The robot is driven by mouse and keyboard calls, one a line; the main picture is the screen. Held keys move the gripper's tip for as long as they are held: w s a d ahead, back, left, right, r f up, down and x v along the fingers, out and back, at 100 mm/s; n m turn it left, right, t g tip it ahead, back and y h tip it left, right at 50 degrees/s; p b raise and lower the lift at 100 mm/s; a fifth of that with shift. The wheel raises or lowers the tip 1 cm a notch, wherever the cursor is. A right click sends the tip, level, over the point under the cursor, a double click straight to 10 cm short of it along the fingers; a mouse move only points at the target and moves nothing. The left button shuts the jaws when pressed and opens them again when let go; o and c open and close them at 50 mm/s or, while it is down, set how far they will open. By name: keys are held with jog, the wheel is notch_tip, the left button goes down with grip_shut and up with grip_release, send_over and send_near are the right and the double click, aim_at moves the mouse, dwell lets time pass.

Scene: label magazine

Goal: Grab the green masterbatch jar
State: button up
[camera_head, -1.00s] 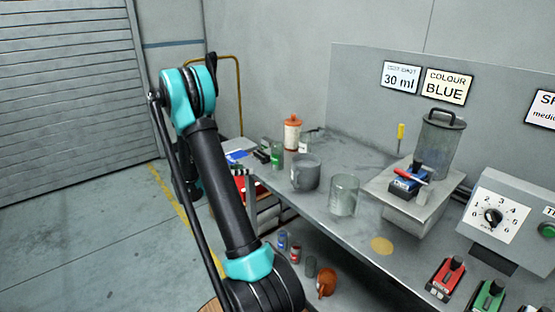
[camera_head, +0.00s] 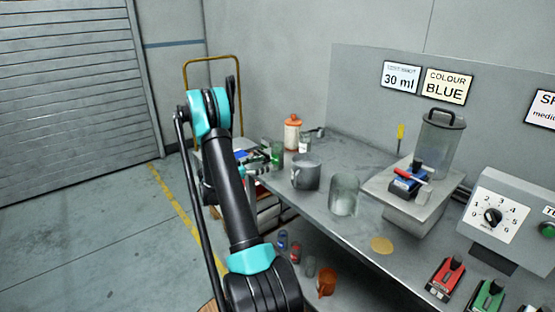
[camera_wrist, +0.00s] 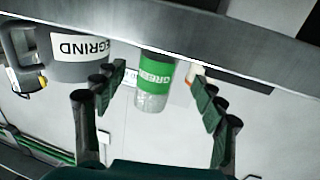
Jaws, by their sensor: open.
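The green masterbatch jar (camera_head: 277,155) stands at the far left end of the grey bench in the head view. In the wrist view the jar (camera_wrist: 152,88) is clear with a green band reading GREEN, and it appears upside down. My gripper (camera_wrist: 158,85) is open, with one finger to each side of the jar in that picture and visible gaps on both sides. I cannot tell how deep the jar is between the fingers. In the head view my gripper (camera_head: 260,168) is small and partly hidden by my arm, close to the jar.
A grey mug labelled REGRIND (camera_wrist: 80,58) is close beside the jar; the grey mug (camera_head: 306,175) also shows in the head view. An orange-lidded jar (camera_head: 292,134) and a small bottle (camera_head: 304,143) stand behind.

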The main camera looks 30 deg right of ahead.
aim_at(278, 158)
jog(key=shift+s+d+r, duration=0.1)
jog(key=shift+s+d, duration=0.05)
jog(key=shift+d, duration=1.05)
jog(key=shift+s+d+r, duration=0.1)
jog(key=shift+s+d, duration=0.05)
jog(key=shift+d, duration=1)
jog(key=shift+s+d+r, duration=0.1)
jog(key=shift+s+d, duration=0.05)
jog(key=shift+d, duration=1.05)
jog(key=c, duration=1.3)
jog(key=shift+c, duration=0.2)
